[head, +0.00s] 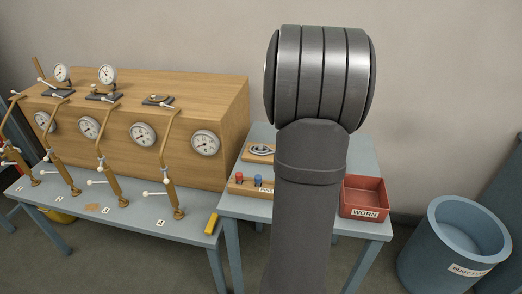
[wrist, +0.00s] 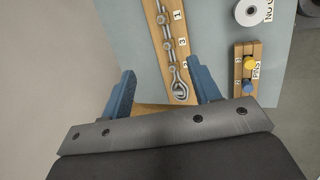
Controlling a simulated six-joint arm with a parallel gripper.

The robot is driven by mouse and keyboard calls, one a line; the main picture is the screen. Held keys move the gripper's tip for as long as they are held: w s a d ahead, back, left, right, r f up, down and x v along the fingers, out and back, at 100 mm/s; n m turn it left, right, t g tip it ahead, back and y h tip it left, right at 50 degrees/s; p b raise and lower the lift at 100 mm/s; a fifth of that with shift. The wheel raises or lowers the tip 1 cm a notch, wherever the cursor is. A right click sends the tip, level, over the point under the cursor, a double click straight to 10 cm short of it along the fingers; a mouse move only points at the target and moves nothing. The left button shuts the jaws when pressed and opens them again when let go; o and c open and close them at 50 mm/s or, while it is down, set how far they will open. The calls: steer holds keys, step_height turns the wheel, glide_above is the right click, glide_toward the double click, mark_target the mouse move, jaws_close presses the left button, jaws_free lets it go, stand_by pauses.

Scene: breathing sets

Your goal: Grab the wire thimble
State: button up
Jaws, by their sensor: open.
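The wire thimble appears to be the grey metal teardrop loop (wrist: 179,84) in the wrist view. It lies at the near end of a narrow wooden board (wrist: 155,28) with numbered labels. My gripper (wrist: 162,73) is open, its two blue fingers wide apart. In the picture the loop lies between the fingers, closer to the right one. No contact shows, and I cannot tell the height gap. In the head view my arm stands in front of the side table, hides part of it, and my gripper is not visible.
A pegged block (wrist: 247,75) with yellow and blue pegs and a white roll (wrist: 251,10) lie right of the board. In the head view, a red WORN bin (head: 364,197) sits on the side table, a blue barrel (head: 462,245) stands right, and a gauge bench (head: 120,215) left.

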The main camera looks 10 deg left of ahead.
steer(key=w+a+f+g+y, duration=0.1)
steer(key=w+a+f+g, duration=0.15)
steer(key=w+a, duration=0.45)
steer(key=g+y, duration=0.1)
steer(key=g, duration=0.1)
glide_above(261, 146)
step_height(261, 146, down, 4)
steer(key=shift+t, duration=0.25)
steer(key=f, duration=1.1)
steer(key=shift+s+d+f, duration=0.15)
steer(key=shift+s+f, duration=0.05)
steer(key=f, duration=0.5)
steer(key=shift+w, duration=0.35)
steer(key=shift+c, duration=0.5)
steer(key=c, duration=0.8)
steer(key=shift+r, duration=0.1)
